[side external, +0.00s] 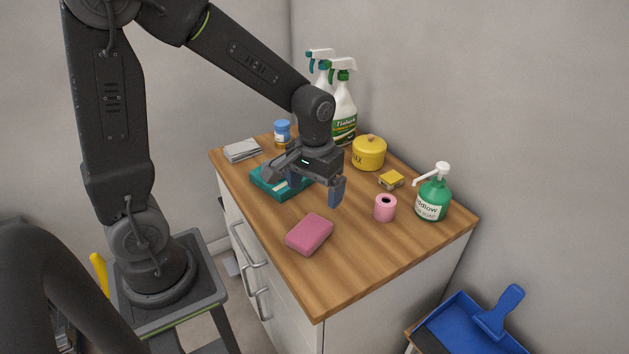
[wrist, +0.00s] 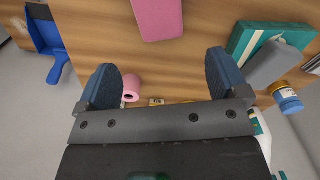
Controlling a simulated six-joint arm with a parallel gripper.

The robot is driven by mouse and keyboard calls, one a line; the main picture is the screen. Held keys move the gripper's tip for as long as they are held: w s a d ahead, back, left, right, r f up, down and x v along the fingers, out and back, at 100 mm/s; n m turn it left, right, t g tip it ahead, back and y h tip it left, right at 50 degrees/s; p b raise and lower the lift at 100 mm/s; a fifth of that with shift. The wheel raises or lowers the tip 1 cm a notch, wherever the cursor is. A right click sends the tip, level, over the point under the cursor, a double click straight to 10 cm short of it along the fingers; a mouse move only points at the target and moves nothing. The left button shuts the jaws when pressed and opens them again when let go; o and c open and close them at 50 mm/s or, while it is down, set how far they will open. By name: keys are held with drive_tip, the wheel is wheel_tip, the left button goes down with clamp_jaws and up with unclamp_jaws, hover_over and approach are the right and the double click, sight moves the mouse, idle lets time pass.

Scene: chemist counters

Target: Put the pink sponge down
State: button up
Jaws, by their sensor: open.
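The pink sponge (side external: 310,234) lies flat on the wooden counter top near its front left edge. It also shows at the top of the wrist view (wrist: 158,18), beyond my fingertips. My gripper (side external: 314,188) is open and empty above the counter, behind the sponge and apart from it. In the wrist view my two blue fingers (wrist: 161,78) are spread wide with nothing between them in their grip.
A teal box (side external: 268,187) lies left of my gripper. A pink roll (side external: 385,208), a green soap pump bottle (side external: 432,198), a yellow tin (side external: 369,153) and spray bottles (side external: 343,112) stand to the right and behind. The front right counter top (side external: 350,270) is clear.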

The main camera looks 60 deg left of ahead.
drive_tip(key=s+d+r+m+t, duration=0.3)
drive_tip(key=s+r+m+t, duration=0.1)
drive_tip(key=s+r, duration=0.7)
drive_tip(key=shift+s+d+r+m+t, duration=0.25)
drive_tip(key=shift+d+r+m+t, duration=0.05)
drive_tip(key=shift+r+t, duration=0.55)
